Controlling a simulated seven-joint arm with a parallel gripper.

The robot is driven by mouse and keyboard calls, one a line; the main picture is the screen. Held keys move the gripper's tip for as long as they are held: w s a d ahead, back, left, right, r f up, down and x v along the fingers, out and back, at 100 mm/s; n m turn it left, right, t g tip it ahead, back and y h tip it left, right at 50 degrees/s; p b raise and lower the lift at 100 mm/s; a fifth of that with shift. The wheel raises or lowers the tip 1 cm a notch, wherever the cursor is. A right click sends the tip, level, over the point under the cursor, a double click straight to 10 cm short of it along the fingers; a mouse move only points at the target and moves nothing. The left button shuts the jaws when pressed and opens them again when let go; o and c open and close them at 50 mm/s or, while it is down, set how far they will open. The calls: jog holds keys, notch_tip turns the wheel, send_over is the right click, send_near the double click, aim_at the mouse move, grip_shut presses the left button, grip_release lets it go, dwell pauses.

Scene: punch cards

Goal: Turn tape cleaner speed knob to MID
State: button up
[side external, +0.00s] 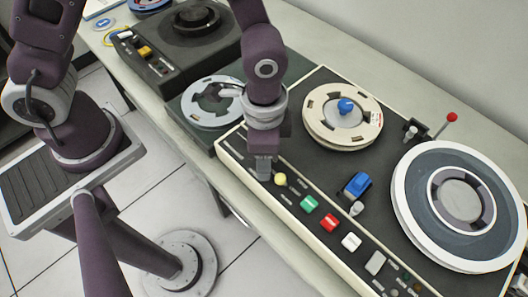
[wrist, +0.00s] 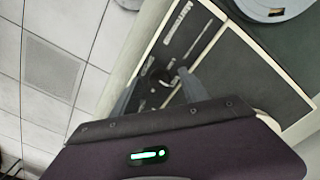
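The tape cleaner (side external: 310,235) is a dark-topped unit with a cream frame and a front row of controls. My gripper (side external: 262,172) points down over the left end of that row, beside a yellow knob (side external: 280,179). In the wrist view my gripper (wrist: 157,82) is open, with its two grey fingers spread. A small dark round knob (wrist: 161,76) shows between and just beyond the fingertips; I cannot tell whether they touch it. In the side view this knob is hidden by the gripper. The printed labels are too small to read.
Green (side external: 309,203), red (side external: 329,222) and white (side external: 351,242) buttons continue along the row. Open floor lies in front of the bench.

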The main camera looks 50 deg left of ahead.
notch_tip(320, 180, up, 7)
jog(key=shift+r, duration=0.1)
dwell(0.4)
jog(key=a+r+n+t, duration=0.2)
jog(key=a+r+n, duration=0.1)
jog(key=a+r, duration=0.55)
jog(key=s+a+r+n+t, duration=0.3)
jog(key=s+a+r+n, duration=0.3)
jog(key=s+a+r, duration=0.2)
jog(key=shift+s+a+t, duration=0.2)
jog(key=shift+s+t, duration=0.1)
jog(key=shift+s, duration=0.2)
